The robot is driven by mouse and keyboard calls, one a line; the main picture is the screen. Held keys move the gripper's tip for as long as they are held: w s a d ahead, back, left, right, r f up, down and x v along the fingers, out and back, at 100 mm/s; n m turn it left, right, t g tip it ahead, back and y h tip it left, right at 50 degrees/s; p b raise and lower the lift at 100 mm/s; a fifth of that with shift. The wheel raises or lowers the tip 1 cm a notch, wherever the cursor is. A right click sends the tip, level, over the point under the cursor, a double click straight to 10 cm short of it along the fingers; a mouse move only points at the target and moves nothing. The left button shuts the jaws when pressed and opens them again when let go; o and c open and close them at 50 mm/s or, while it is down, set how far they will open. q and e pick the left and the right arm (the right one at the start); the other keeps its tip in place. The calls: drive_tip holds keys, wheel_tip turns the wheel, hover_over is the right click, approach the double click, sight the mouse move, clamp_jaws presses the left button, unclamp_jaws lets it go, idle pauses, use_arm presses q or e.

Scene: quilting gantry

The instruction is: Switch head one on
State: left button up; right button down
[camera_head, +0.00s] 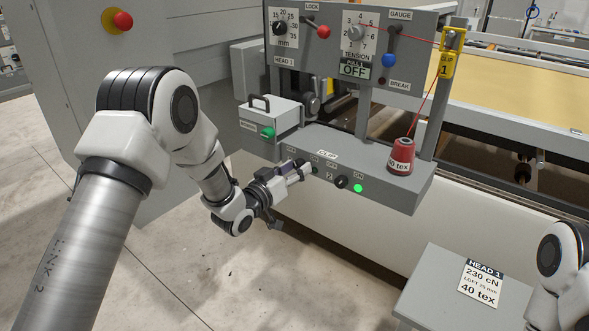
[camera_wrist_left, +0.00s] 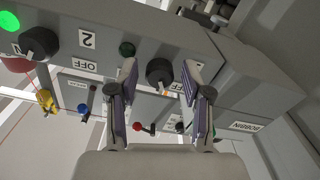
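The head 1 switch, a black rotary knob (camera_wrist_left: 160,72), sits on the grey panel front between my left fingertips in the left wrist view. A gap shows on each side of it. My left gripper (camera_wrist_left: 160,82) is open around or just in front of the knob; exact depth is unclear. In the head view my left gripper (camera_head: 300,171) is at the panel and hides the knob. The small green lamp beside it (camera_wrist_left: 127,49) is dark. Knob 2 (camera_head: 341,182) stands to its right, with its green lamp (camera_head: 358,188) lit. My right gripper is out of view.
A red thread cone (camera_head: 401,158) stands on the panel's ledge, its thread running up to the yellow clip 1 (camera_head: 445,66). A bobbin box (camera_head: 270,115) is behind my gripper. An upper panel (camera_head: 345,70) carries dials and levers. A card (camera_head: 481,283) lies at lower right.

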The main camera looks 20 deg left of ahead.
use_arm(q)
clamp_jaws()
drive_tip(key=m+b, duration=0.8)
drive_tip(key=m, duration=0.1)
drive_tip(key=shift+w+a+f, duration=0.1)
drive_tip(key=shift+f, duration=0.1)
drive_tip(key=shift+r+m+b, duration=0.15)
drive_tip(key=shift+m+b, duration=0.85)
drive_tip(key=shift+m, duration=0.5)
